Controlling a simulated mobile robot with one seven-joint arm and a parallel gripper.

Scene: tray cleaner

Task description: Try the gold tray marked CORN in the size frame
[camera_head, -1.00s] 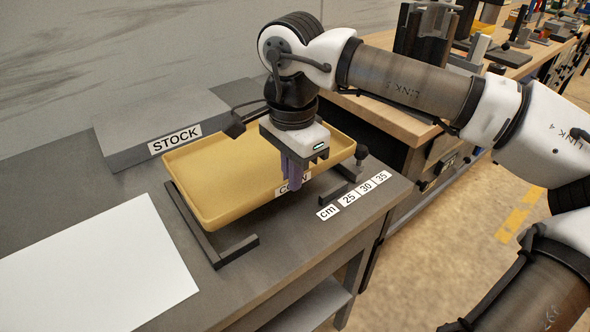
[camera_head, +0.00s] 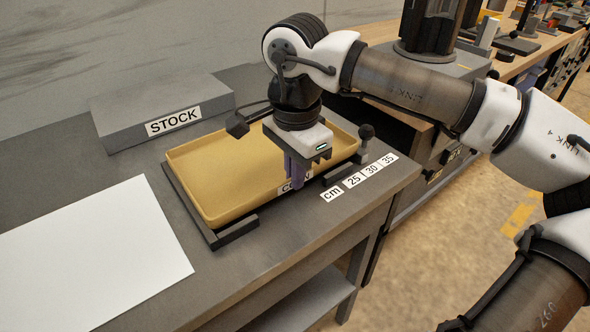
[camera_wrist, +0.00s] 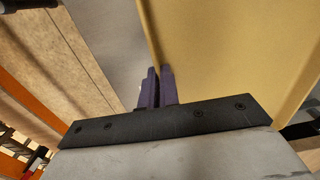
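The gold tray (camera_head: 225,175) marked CORN lies about level in the dark size frame (camera_head: 238,230), low between its end pieces. Whether it rests fully on the frame I cannot tell. My gripper (camera_head: 297,184) points down at the tray's front wall, with its purple fingers partly covering the CORN label (camera_head: 284,188). In the wrist view my fingers (camera_wrist: 160,75) are close together at the edge of the tray (camera_wrist: 230,60), apparently shut on its wall. The frame's right part, with a black knob (camera_head: 366,131), is partly hidden behind the tray and gripper.
A grey block labelled STOCK (camera_head: 173,121) stands behind the tray on the grey bench. A white sheet (camera_head: 90,255) lies at the left front. A cm scale (camera_head: 354,180) reading 25, 30, 35 lies right of the gripper, near the bench edge. A wooden workbench stands beyond.

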